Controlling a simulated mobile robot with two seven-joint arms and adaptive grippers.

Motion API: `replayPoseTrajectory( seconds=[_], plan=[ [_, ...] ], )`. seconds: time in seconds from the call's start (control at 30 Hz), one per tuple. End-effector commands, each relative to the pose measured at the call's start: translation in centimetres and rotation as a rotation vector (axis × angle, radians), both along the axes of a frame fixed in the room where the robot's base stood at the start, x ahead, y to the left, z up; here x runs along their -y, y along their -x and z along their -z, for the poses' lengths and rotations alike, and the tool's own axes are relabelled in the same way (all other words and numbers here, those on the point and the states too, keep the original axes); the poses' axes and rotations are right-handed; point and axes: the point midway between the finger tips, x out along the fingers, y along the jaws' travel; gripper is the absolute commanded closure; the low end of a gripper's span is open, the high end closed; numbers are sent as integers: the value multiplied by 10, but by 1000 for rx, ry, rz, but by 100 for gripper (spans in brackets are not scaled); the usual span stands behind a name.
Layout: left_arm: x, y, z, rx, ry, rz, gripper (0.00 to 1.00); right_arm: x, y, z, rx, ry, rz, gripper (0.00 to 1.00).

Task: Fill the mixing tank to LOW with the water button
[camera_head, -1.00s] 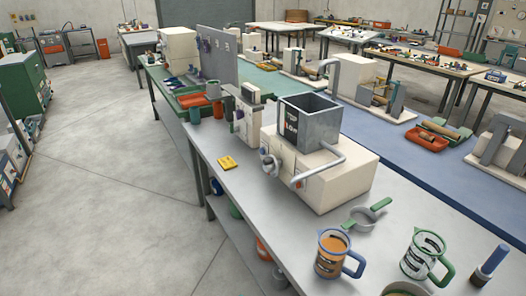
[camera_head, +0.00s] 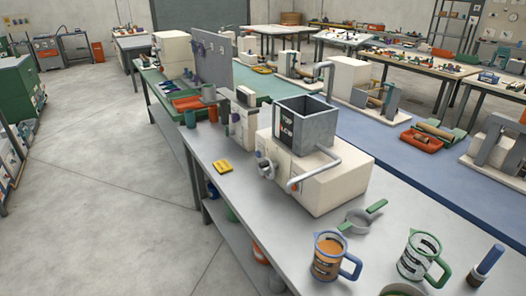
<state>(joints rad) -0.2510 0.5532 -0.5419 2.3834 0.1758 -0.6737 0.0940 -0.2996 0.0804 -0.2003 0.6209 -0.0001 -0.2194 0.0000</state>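The mixing tank (camera_head: 317,130) is a grey, open-topped square box marked TOP and LOW on its front left face. It stands on a cream machine body (camera_head: 326,188) on the grey bench. Its inner walls show, but I cannot make out any water level. Small round controls (camera_head: 266,167) sit on the front left face, and an orange one (camera_head: 294,188) is by the pipe's end. I cannot tell which is the water button. Neither of my grippers is in view.
An orange-filled jug (camera_head: 326,258) with a blue handle, a clear jug (camera_head: 415,260) with a green handle and a green-handled strainer (camera_head: 358,221) stand on the near bench (camera_head: 250,205). A yellow block (camera_head: 222,167) lies left of the machine. Open floor (camera_head: 95,200) lies at left.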

Motion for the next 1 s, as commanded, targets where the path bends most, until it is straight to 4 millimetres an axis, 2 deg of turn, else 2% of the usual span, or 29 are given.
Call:
replayPoseTrajectory(
  seconds=[0.43,0.47,0.5,0.53,1.0],
  plan=[
    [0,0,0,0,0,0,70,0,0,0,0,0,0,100],
    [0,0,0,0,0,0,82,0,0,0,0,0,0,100],
    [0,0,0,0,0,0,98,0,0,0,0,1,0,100],
    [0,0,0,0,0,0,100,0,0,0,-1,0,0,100],
    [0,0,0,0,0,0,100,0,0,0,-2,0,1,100]
  ],
)
